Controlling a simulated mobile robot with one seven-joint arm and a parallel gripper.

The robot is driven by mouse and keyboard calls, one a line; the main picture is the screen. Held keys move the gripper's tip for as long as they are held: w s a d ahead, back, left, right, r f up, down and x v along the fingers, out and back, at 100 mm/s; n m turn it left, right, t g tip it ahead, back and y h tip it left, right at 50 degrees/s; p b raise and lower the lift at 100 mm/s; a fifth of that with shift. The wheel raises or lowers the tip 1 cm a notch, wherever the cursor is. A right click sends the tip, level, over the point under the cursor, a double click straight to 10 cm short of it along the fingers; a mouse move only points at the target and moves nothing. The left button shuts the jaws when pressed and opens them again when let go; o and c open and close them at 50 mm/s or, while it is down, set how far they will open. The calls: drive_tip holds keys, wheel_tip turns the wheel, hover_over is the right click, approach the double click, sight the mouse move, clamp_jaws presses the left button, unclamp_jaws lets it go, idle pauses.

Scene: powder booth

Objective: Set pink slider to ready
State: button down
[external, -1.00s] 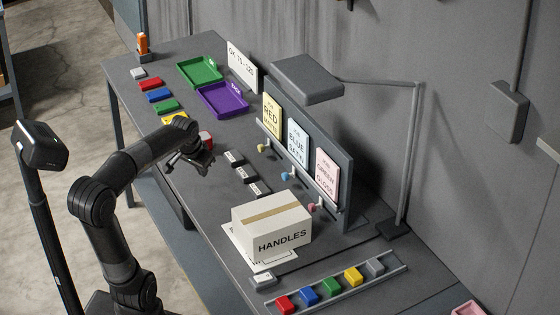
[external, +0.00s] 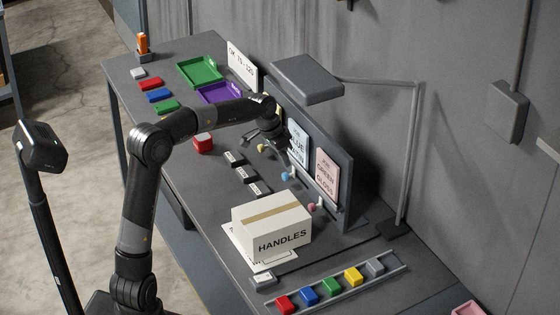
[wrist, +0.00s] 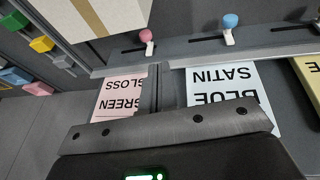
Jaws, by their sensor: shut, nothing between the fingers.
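The pink slider knob (external: 311,208) sits on a white stem low on the upright panel, below the pink GREEN GLOSS card (external: 326,174). In the wrist view the pink knob (wrist: 146,36) is at the top, left of the blue knob (wrist: 230,20), beside a short dark slot. No ready mark is legible. My gripper (external: 267,141) is shut and empty in front of the panel's left part, up and left of the pink knob and apart from it.
The HANDLES box (external: 271,226) stands close in front of the pink slider. The blue knob (external: 285,176) and yellow knob (external: 261,148) lie along the panel (external: 345,200) to the left. A lamp (external: 307,79) overhangs the panel. A rail of coloured blocks (external: 392,270) lies front right.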

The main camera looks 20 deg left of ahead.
drive_tip(key=shift+w+d+f+m+h, duration=0.15)
drive_tip(key=shift+w+d+f, duration=0.2)
drive_tip(key=shift+d, duration=0.25)
drive_tip(key=shift+w+d+f+m+h, duration=0.15)
drive_tip(key=shift+w+d+f, duration=0.1)
drive_tip(key=shift+w+d, duration=0.25)
drive_tip(key=x, duration=0.4)
drive_tip(key=s+x, duration=0.1)
drive_tip(key=x, duration=0.7)
drive_tip(key=shift+s+d+f, duration=0.15)
drive_tip(key=shift+s+f, duration=0.05)
drive_tip(key=shift+s, duration=0.15)
drive_tip(key=shift+s+d+f, duration=0.25)
drive_tip(key=shift+f, duration=0.35)
drive_tip(key=s+d, duration=0.5)
drive_tip(key=shift+s+d, duration=0.3)
